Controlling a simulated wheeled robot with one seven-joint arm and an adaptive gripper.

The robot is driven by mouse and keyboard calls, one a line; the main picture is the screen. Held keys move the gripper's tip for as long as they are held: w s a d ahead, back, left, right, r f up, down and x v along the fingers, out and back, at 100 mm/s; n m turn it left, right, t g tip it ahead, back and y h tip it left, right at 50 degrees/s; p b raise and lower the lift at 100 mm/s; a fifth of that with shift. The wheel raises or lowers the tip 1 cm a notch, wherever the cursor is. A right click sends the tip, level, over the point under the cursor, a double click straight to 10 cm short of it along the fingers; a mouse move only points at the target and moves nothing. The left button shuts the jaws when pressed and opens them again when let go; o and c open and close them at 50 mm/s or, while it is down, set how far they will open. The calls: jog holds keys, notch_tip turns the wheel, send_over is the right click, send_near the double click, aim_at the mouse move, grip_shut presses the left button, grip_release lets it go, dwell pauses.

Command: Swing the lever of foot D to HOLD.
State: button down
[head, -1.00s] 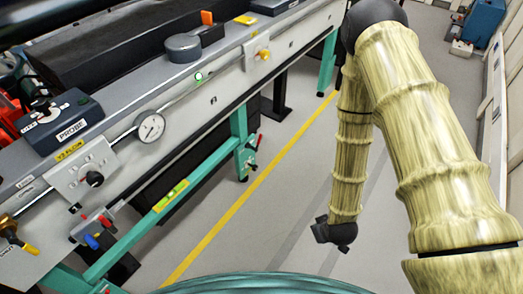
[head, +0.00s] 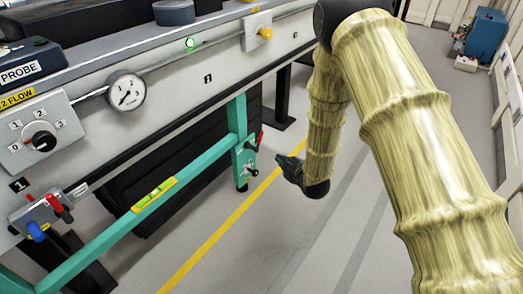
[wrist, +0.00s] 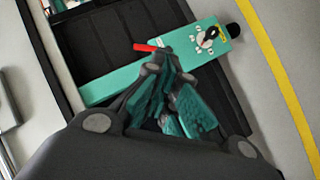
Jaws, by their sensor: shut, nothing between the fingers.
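A teal leg (head: 240,130) of the bench frame carries a small foot panel with a dark lever (head: 250,148) and a red handle (head: 260,141) beside it. In the wrist view the panel (wrist: 208,38) shows a black lever (wrist: 211,33) over small marks, and the red handle (wrist: 148,47) sticks out to its left. I cannot read the marks or the foot's letter. My gripper (head: 284,165) is right of the leg, pointing left towards it, apart from the lever. In the wrist view its teal-padded fingers (wrist: 172,95) are together and empty, below the panel.
A teal rail (head: 110,235) with a yellow level (head: 154,195) runs along the bench side. A gauge (head: 125,92) and flow knob (head: 42,141) are on the bench face. The floor right of the yellow line (head: 215,235) is clear.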

jog(key=w+a+r+n+t+y+b, duration=0.1)
jog(key=w+a+n+b, duration=0.1)
jog(key=w+a+b, duration=0.15)
jog(key=b, duration=0.5)
send_near(261, 137)
jog(key=w+a, duration=0.3)
jog(key=w, duration=0.2)
jog(key=shift+w+a+f+b, duration=0.3)
jog(key=shift+w+f, duration=0.25)
